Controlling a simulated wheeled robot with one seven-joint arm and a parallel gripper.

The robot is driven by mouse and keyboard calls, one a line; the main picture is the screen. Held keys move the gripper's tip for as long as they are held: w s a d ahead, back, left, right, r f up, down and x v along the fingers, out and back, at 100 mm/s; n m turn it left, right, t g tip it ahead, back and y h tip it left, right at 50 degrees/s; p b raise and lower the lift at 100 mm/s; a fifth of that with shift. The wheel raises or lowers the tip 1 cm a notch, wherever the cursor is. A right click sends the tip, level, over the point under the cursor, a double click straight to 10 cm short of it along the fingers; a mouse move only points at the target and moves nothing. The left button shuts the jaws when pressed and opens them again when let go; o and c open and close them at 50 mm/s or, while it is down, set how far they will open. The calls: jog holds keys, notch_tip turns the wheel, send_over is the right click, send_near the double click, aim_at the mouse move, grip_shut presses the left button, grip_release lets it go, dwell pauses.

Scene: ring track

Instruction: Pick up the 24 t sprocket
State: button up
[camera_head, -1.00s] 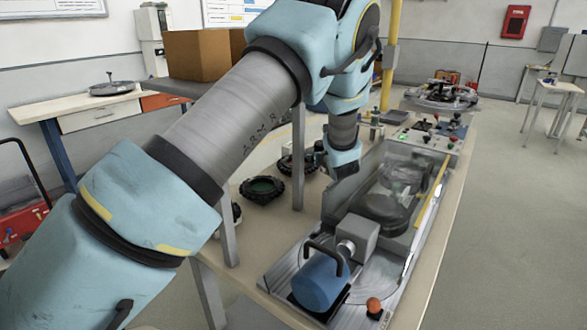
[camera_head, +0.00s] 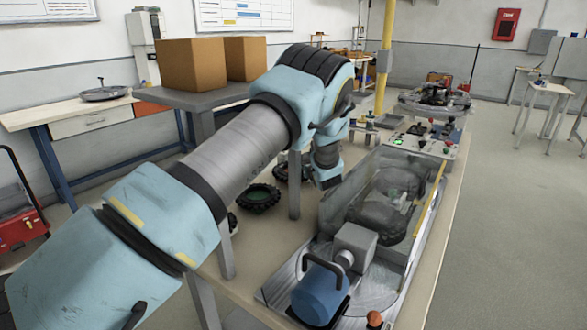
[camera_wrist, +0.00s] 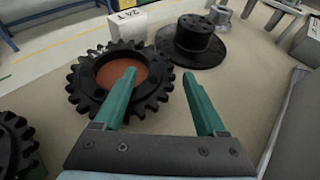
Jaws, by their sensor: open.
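In the wrist view a black toothed sprocket with a reddish-brown centre (camera_wrist: 123,78) lies flat on the bench. A small white label that seems to read "24 T" (camera_wrist: 127,24) stands just behind it. My gripper (camera_wrist: 160,76) is open, with two green fingers and nothing between them. The left finger overlaps the sprocket's centre in the picture; the right finger is over bare bench beside its right rim. I cannot tell the height of the fingertips above it. In the head view my arm hides the gripper's fingers.
A black flanged hub (camera_wrist: 191,42) stands behind right of the sprocket. Another toothed part (camera_wrist: 14,145) is at the lower left. In the head view a green-centred sprocket (camera_head: 259,197) lies left of a grey post (camera_head: 294,185). A machine with a blue motor (camera_head: 319,293) fills the bench's right side.

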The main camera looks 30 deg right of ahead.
jog(key=shift+p+x, duration=0.4)
jog(key=shift+x, duration=1.1)
jog(key=c, duration=1.1)
jog(key=shift+f, duration=0.1)
grip_shut()
jog(key=shift+s+f, duration=0.1)
